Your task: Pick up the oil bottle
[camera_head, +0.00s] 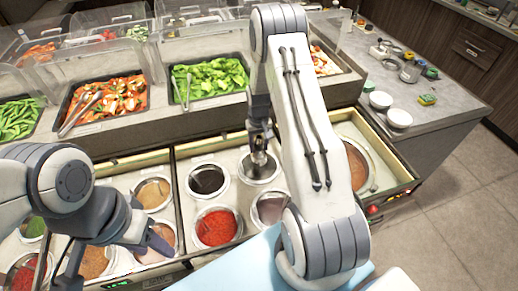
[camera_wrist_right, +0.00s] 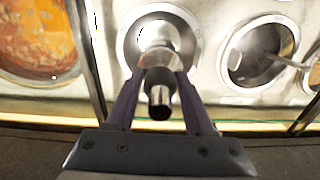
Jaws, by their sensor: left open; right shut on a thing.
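A silvery cylinder, seemingly the oil bottle (camera_head: 259,159), is upright at a round metal well (camera_head: 246,173) in the middle of the counter. My right gripper (camera_head: 259,140) comes down from above and is shut on it. In the right wrist view, the fingers of my right gripper (camera_wrist_right: 160,100) close on both sides of the silvery bottle (camera_wrist_right: 160,74), whose dark end faces the camera. The well (camera_wrist_right: 126,45) is behind it; I cannot tell whether the bottle touches it. My left gripper (camera_head: 115,250) is open and empty above the sauce wells at the lower left.
Wells with red sauce (camera_head: 216,228) and dark sauce (camera_head: 207,180) lie left of the bottle. A large well of brown sauce (camera_head: 356,165) is on the right, partly behind my right arm. Trays of carrots (camera_head: 118,98) and greens (camera_head: 213,76) stand behind. White bowls (camera_head: 398,118) sit on the right counter.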

